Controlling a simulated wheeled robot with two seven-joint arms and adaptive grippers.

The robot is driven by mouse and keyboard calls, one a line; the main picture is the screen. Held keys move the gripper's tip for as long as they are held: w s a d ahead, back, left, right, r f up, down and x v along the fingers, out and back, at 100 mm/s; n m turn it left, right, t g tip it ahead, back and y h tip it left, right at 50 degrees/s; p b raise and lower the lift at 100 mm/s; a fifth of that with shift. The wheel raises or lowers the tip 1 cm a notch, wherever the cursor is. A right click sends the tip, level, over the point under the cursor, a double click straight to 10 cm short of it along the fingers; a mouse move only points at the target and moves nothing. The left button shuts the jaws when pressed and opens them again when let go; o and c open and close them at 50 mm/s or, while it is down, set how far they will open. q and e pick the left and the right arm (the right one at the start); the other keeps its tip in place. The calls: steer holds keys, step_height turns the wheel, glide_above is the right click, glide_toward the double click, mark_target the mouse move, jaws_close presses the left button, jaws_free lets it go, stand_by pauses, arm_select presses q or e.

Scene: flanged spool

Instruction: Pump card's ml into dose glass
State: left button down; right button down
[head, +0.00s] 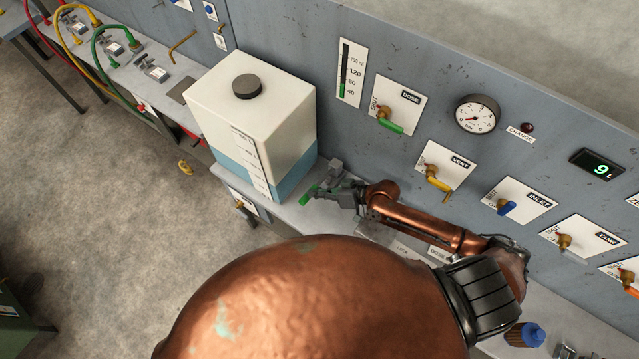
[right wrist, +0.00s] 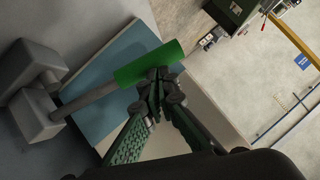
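A pump lever with a green grip (head: 308,197) sticks out beside the white tank. In the right wrist view the grip (right wrist: 135,70) is on a grey rod from a grey block. My right gripper (head: 335,197) is at this lever; in the right wrist view its fingertips (right wrist: 158,78) are together at the grip's lower edge, with nothing seen between them. Whether they touch the grip is unclear. An upright scale (head: 345,82) marked in ml, with a dark column, is on the panel; its level is too small to read. I cannot make out the card. My left gripper is not in view.
The white tank (head: 235,110) holds blue liquid low down. The panel carries a DOSE valve with green handle (head: 391,126), a yellow VENT handle (head: 439,184), a blue INLET handle (head: 507,208), a gauge (head: 476,116) and a display (head: 597,164). My copper arm covers the lower middle.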

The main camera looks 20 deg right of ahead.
steer(key=shift+r, duration=0.15)
steer(key=a+r+v, duration=0.1)
steer(key=r+v, duration=0.1)
steer(key=v, duration=1)
steer(key=shift+r, duration=0.5)
